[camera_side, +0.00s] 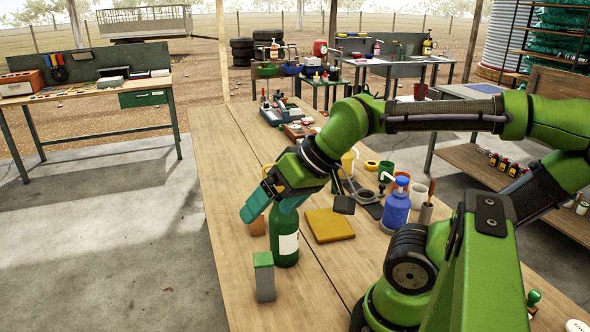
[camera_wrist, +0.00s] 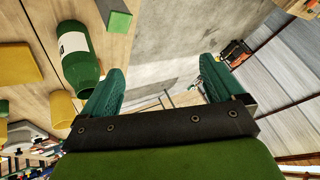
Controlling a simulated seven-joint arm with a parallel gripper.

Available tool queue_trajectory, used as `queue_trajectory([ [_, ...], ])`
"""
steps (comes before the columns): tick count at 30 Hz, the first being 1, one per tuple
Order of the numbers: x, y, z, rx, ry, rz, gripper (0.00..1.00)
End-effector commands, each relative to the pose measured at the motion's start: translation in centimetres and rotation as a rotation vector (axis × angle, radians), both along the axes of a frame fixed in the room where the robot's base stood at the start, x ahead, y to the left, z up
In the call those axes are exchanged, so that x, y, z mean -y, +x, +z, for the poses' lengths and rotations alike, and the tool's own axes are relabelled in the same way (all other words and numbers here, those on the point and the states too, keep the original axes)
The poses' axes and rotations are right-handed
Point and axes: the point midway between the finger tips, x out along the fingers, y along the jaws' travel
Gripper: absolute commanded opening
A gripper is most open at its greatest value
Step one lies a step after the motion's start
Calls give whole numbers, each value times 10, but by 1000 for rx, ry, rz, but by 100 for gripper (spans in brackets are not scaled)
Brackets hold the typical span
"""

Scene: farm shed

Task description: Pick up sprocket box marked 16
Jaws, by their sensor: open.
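No mark reading 16 is legible in either view, so I cannot tell for sure which thing is the sprocket box. A small upright grey box with a green top (camera_side: 264,280) stands near the bench's left edge; it also shows at the top of the wrist view (camera_wrist: 116,18). My gripper (camera_side: 272,200) is open and empty, with teal fingers spread wide in the wrist view (camera_wrist: 163,86). It is above and behind the box, close to the top of a green bottle with a white label (camera_side: 286,240). The bottle also shows in the wrist view (camera_wrist: 82,66).
A folded-looking yellow pad (camera_side: 330,226) lies right of the bottle. An orange cup (camera_side: 257,227) is partly hidden behind it. A blue pump bottle (camera_side: 396,208) stands farther right. Bare wood (camera_side: 225,180) runs along the bench's left side.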

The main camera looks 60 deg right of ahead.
Motion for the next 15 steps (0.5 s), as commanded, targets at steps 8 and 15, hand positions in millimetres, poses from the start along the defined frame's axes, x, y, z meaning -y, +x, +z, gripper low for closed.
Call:
queue_trajectory([
  [8,0,0,0,0,1,-1,72],
  [15,0,1,11,2,2,-1,72],
])
